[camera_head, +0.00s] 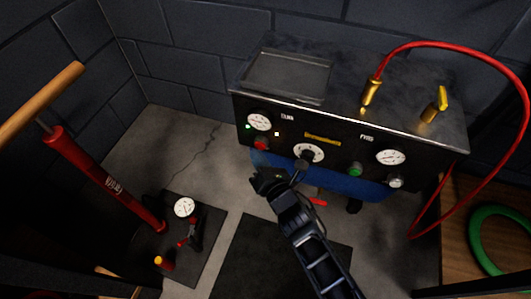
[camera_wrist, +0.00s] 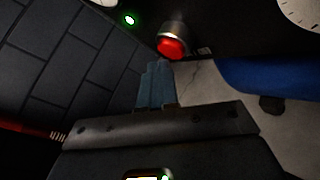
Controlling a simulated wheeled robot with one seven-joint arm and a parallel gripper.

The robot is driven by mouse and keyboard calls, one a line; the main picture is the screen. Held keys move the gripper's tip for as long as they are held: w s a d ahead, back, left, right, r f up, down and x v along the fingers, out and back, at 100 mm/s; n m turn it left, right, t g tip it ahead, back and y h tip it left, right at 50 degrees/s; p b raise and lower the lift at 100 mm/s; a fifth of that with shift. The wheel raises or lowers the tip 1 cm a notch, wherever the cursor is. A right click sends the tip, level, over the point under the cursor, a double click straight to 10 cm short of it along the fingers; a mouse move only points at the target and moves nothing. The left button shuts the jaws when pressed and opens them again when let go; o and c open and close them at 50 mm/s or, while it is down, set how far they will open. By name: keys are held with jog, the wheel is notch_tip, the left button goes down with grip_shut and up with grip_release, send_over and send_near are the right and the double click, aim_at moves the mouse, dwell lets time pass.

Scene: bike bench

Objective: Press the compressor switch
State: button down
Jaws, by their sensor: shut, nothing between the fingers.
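The black compressor panel (camera_head: 325,143) carries gauges and controls. A red button (camera_head: 261,145) in a metal collar sits at its left, below a white gauge (camera_head: 259,121) and a lit green light (camera_head: 248,127). The red button (camera_wrist: 172,47) also shows large in the wrist view, with the green light (camera_wrist: 129,20) up and left. A green button (camera_head: 355,169) is farther right. My gripper (camera_head: 258,158) is shut and empty, its bluish fingertips (camera_wrist: 157,70) just below the red button. I cannot tell whether they touch it. No label names which control is the switch.
A dark knob with a dial (camera_head: 308,153) is at the panel's middle, right of my gripper. A red hose (camera_head: 450,47) arches over the top from a brass fitting (camera_head: 372,91). A red floor pump (camera_head: 100,178) stands left. The floor (camera_head: 185,135) behind it is clear.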

jog(key=shift+s, duration=0.1)
jog(key=shift+f, duration=0.1)
jog(key=s+a+b, duration=0.2)
jog(key=s+b, duration=0.3)
jog(key=shift+s+b, duration=0.35)
jog(key=shift+b, duration=0.05)
dwell(0.3)
dwell(1.3)
